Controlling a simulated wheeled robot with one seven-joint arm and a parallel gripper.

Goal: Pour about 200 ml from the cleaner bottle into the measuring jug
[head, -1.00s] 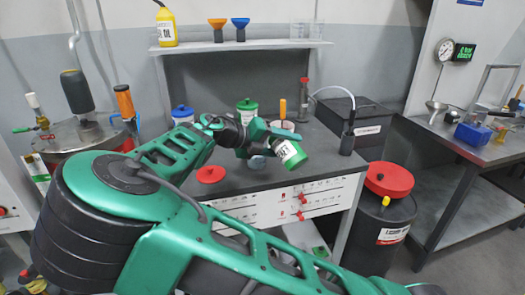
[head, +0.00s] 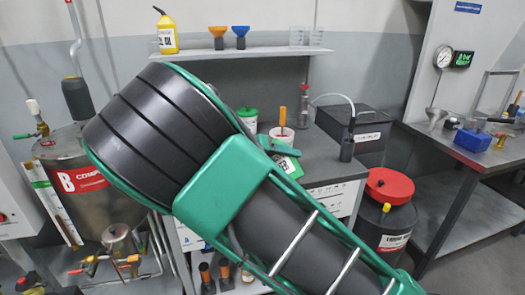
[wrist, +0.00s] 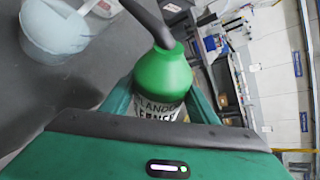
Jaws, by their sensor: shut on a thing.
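My gripper (wrist: 158,104) is shut on the cleaner bottle (wrist: 162,76), which has a green top, a white label with dark lettering, and a dark curved spout. In the head view, the bottle (head: 289,165) shows only partly beyond my forearm, over the front of the bench, and looks tilted. What seems to be the measuring jug (wrist: 55,30), a translucent vessel with pale blue in it, stands on the grey surface at upper left in the wrist view, apart from the bottle's body. My arm hides the jug in the head view. I cannot see any liquid flowing.
A white tub with a green lid (head: 247,117) and a white container with an orange handle (head: 282,133) stand behind my gripper. A black box (head: 360,130) with a hose stands to the right. A red-lidded drum (head: 388,184) is on the floor. A steel vessel (head: 75,185) stands left.

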